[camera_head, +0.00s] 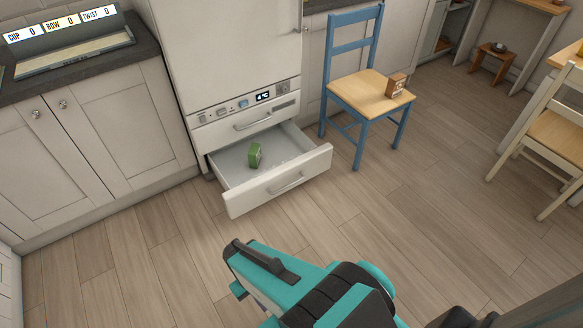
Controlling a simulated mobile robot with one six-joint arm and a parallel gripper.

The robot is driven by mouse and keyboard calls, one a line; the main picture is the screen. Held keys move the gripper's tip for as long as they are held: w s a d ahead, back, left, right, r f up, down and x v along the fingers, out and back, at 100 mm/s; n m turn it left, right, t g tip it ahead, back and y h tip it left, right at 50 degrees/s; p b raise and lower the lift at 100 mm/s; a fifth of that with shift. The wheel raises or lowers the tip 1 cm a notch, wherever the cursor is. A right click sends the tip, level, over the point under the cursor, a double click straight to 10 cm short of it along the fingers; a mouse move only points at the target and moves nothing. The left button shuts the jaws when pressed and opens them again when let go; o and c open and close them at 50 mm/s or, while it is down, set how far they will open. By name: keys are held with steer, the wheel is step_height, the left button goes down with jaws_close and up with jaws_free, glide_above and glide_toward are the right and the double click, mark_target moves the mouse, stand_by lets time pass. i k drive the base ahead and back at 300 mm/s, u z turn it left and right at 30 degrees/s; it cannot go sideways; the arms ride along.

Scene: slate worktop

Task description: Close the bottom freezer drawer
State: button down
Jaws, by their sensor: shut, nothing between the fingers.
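The bottom freezer drawer (279,184) is pulled out from the white fridge-freezer (225,55). Its front has a pale bar handle (287,182).
A closed drawer front (250,122) sits above the open drawer. White cabinets (115,125) are on the left. The wood floor (165,240) before the drawer is clear.

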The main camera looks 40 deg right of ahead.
mark_target(279, 142)
steer(key=u, duration=0.15)
steer(key=i, duration=0.85)
steer(key=z, duration=0.25)
